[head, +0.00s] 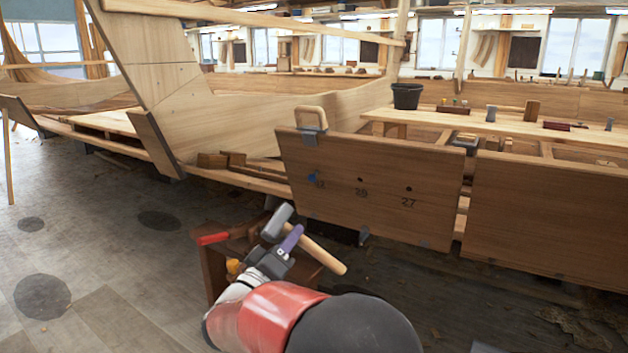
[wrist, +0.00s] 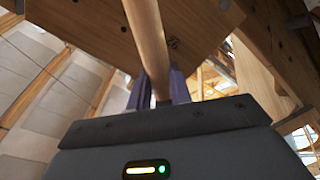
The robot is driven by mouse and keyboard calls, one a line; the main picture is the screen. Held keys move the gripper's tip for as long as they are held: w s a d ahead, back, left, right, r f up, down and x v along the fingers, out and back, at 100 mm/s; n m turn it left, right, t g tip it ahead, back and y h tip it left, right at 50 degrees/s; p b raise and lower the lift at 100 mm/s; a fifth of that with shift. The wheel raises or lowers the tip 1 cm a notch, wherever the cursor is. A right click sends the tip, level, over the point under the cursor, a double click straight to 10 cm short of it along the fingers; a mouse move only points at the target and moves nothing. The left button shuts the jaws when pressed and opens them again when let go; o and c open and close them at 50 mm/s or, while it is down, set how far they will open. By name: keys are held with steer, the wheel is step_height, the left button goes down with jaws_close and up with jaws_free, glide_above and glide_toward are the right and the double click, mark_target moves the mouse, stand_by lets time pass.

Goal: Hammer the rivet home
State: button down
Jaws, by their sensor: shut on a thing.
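My gripper (head: 290,240) is shut on the wooden handle of a hammer (head: 325,256), low in front of the planked hull. The hammer's grey head (head: 277,223) points up and left of the fingers. In the wrist view, the handle (wrist: 147,35) runs up from between the purple fingers of my gripper (wrist: 157,90); the hammer head is not seen there. A small blue mark or rivet (head: 312,177) shows at the left of the near plank (head: 385,215), above and right of the hammer head. It is too small to tell how far it stands out.
Two dark holes (head: 384,184) with numbers lie right of the blue spot. A clamp (head: 311,122) grips the plank's top edge. A brown box (head: 212,265) with a red-handled tool (head: 212,239) stands beside my gripper. A black bucket (head: 406,96) stands behind. Floor at left is clear.

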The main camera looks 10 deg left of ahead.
steer(key=shift+d+b, duration=0.1)
steer(key=shift+b, duration=0.65)
steer(key=x, duration=1.1)
steer(key=v, duration=1.1)
steer(key=shift+w+r, duration=0.1)
steer(key=shift+d, duration=0.1)
